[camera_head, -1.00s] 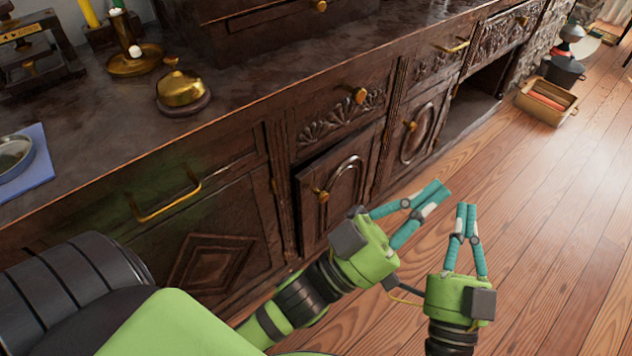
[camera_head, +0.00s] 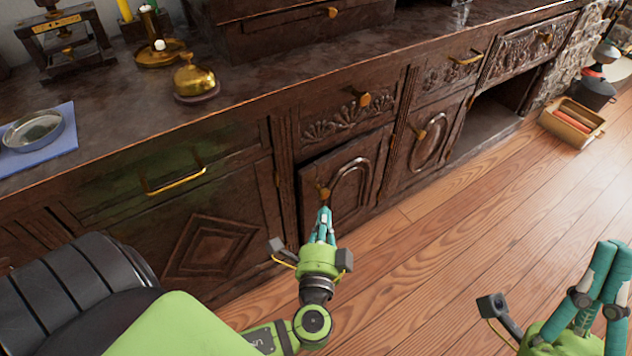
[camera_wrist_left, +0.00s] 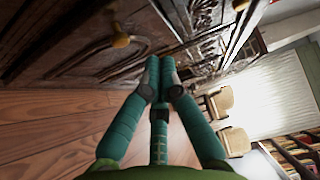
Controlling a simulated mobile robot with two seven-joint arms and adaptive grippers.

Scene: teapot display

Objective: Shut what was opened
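The dark carved wooden cabinet (camera_head: 225,190) runs across the head view. Its arched-panel door (camera_head: 352,190) in the middle stands slightly ajar, with a dark gap along its top edge. The door's brass knob (camera_head: 323,192) is just beyond my left gripper (camera_head: 323,212). My left gripper's fingers are together, with nothing seen between them; whether they touch the door is unclear. The left wrist view shows the closed fingertips (camera_wrist_left: 164,62) in front of dark wood and a brass knob (camera_wrist_left: 121,39) apart from them. My right gripper (camera_head: 615,248) is shut and empty over the floor at lower right.
Right of the ajar door is another arched door (camera_head: 430,145), which looks shut. Further right is an open dark compartment (camera_head: 490,125). A wooden box (camera_head: 572,122) stands on the floor. The floor is mostly clear.

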